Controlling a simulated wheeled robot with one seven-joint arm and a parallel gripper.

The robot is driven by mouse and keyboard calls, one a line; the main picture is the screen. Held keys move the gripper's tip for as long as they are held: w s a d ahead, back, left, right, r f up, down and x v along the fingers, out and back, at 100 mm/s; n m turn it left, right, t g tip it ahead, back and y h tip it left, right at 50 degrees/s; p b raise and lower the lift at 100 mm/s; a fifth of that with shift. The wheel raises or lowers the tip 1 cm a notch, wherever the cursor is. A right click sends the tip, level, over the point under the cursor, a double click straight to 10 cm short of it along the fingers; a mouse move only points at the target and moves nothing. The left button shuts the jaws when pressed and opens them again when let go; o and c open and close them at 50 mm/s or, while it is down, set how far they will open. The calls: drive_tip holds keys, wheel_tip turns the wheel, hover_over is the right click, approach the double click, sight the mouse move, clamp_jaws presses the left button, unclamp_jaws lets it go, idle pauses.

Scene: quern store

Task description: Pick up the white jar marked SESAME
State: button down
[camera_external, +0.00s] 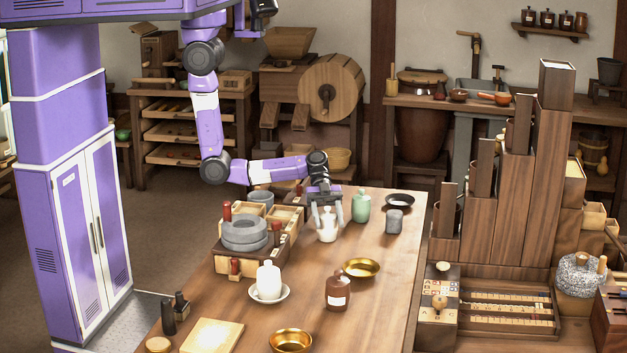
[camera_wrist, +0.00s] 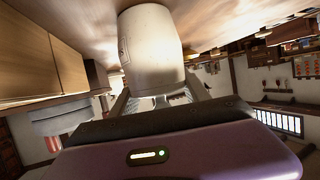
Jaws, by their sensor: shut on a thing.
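A white jar (camera_external: 327,232) is between the fingers of my gripper (camera_external: 326,212), toward the far part of the wooden table (camera_external: 390,285). My gripper comes from above and is shut on this jar. In the wrist view the pale jar (camera_wrist: 150,48) fills the space beyond the two fingers; a faint mark shows on its side, too small to read. I cannot tell whether its base touches the table. A second white jar (camera_external: 268,279) stands upright on a white saucer (camera_external: 284,294) nearer the camera, its lettering also not readable.
A green jar (camera_external: 361,207) and a grey jar (camera_external: 394,222) stand right of my gripper, with a dark dish (camera_external: 399,201) behind. Grey quern stones (camera_external: 245,232) in a wooden box are to the left. A brass bowl (camera_external: 362,268) and brown bottle (camera_external: 339,291) stand nearer.

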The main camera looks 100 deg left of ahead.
drive_tip(key=shift+r, duration=0.15)
wheel_tip(320, 180, up, 20)
idle(0.4)
drive_tip(key=shift+c, duration=2.2)
unclamp_jaws()
drive_tip(key=shift+a, duration=0.1)
drive_tip(key=shift+o, duration=0.3)
drive_tip(key=v, duration=0.7)
drive_tip(key=shift+a+b, duration=0.3)
drive_tip(key=shift+b, duration=0.1)
